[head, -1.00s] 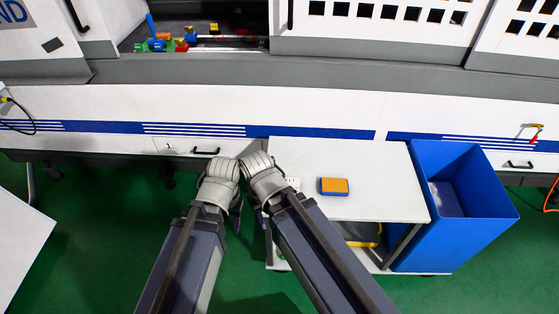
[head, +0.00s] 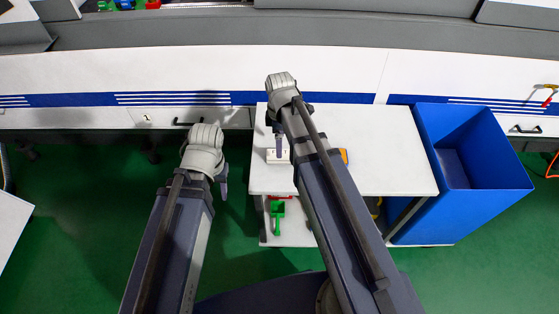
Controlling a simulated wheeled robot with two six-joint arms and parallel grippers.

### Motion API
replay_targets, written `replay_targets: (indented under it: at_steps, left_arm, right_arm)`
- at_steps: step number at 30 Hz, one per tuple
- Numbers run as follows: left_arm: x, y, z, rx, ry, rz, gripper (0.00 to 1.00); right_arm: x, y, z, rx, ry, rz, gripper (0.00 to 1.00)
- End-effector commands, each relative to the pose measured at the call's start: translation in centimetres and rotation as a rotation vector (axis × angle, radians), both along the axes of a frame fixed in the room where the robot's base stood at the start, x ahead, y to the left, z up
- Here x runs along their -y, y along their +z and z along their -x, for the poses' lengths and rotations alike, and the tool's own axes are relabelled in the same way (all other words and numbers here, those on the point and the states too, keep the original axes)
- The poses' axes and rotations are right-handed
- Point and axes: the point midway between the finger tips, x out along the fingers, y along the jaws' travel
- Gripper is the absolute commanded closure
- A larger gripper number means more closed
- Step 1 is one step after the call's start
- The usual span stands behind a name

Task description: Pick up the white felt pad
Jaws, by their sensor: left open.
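The white felt pad (head: 272,158) lies near the left end of the white cart top (head: 385,150), partly hidden by my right gripper. My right gripper (head: 279,150) points down over the pad; its fingertips are small and dark here, and I cannot tell whether they touch the pad or how far apart they are. My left gripper (head: 223,188) is open and empty, hanging over the green floor left of the cart, apart from everything.
An orange and blue block (head: 344,156) is mostly hidden behind my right arm. A green scoop (head: 277,215) lies on the lower shelf. A blue bin (head: 475,165) stands right of the cart. The white machine front (head: 320,70) runs behind. The right cart top is clear.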

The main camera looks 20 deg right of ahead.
Motion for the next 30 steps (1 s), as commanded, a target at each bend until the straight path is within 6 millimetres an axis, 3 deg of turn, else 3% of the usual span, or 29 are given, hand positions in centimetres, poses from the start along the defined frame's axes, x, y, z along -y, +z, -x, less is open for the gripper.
replay_targets:
  at_steps: [8, 17, 24, 30]
  left_arm:
    - [0.0, -0.6, 0.0, 0.0, 0.0, 0.0, 0.5]
    - [0.0, -3.0, 0.0, 0.0, 0.0, 0.0, 0.5]
    - [0.0, -3.2, 0.0, 0.0, 0.0, 0.0, 0.5]
    - [0.0, -5.0, 0.0, 0.0, -0.001, 0.0, 0.5]
  right_arm:
    - [0.6, -0.6, -0.5, 0.003, 0.048, -0.004, 0.09]
    - [0.5, -3.0, -0.5, 0.002, 0.046, -0.005, 0.09]
    - [0.5, -3.2, -0.6, 0.002, 0.046, -0.005, 0.09]
    - [0.1, -5.0, -1.0, 0.002, 0.046, -0.005, 0.09]
